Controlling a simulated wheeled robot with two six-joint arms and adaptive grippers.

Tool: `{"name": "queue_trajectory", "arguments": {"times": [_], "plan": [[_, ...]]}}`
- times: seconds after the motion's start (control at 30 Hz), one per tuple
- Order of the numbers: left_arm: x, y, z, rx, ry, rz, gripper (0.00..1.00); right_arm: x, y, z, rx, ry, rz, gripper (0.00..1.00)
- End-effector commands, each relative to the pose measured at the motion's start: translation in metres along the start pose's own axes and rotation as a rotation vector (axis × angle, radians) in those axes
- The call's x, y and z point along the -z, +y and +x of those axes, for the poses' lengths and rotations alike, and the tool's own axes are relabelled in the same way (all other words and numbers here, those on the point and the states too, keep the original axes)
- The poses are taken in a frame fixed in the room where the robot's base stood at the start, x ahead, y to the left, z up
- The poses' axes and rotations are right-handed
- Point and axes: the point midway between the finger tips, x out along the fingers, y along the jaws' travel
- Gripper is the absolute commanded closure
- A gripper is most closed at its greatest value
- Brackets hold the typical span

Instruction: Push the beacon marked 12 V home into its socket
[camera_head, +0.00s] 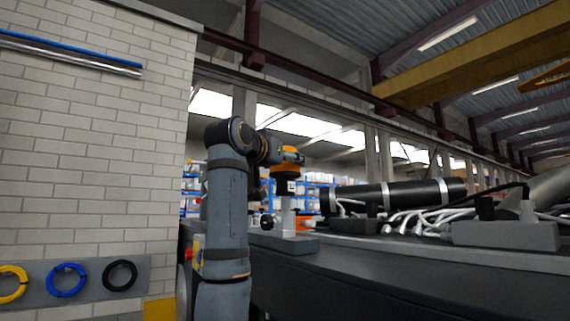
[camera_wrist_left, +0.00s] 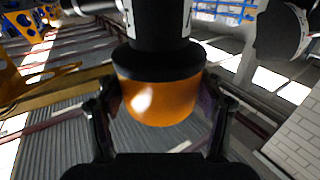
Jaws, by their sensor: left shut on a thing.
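The beacon has an orange dome (camera_wrist_left: 158,98) and a black lower part with a white label patch; it also shows in the head view (camera_head: 284,187). The label is too small to read. My left gripper (camera_head: 287,170) is shut on the dome, with one finger on each side in the left wrist view (camera_wrist_left: 160,90). The beacon stands upright in the head view, directly above a pale post (camera_head: 288,216) on the chassis. The join between beacon and post is too small to tell whether there is a gap. My right gripper is not in view.
The dark chassis deck (camera_head: 400,268) runs to the right. A black cylinder with silver bands (camera_head: 395,194), white hoses (camera_head: 425,218) and a grey block (camera_head: 505,235) lie on it. An orange part (camera_head: 304,222) sits beside the post. A brick wall (camera_head: 85,150) stands left.

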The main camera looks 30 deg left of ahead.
Motion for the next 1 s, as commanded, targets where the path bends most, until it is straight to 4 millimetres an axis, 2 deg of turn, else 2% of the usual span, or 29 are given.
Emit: {"name": "queue_trajectory", "arguments": {"times": [1.0], "plan": [[-0.025, 0.000, 0.000, 0.000, 0.003, 0.000, 0.93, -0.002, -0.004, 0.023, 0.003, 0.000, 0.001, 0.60]]}}
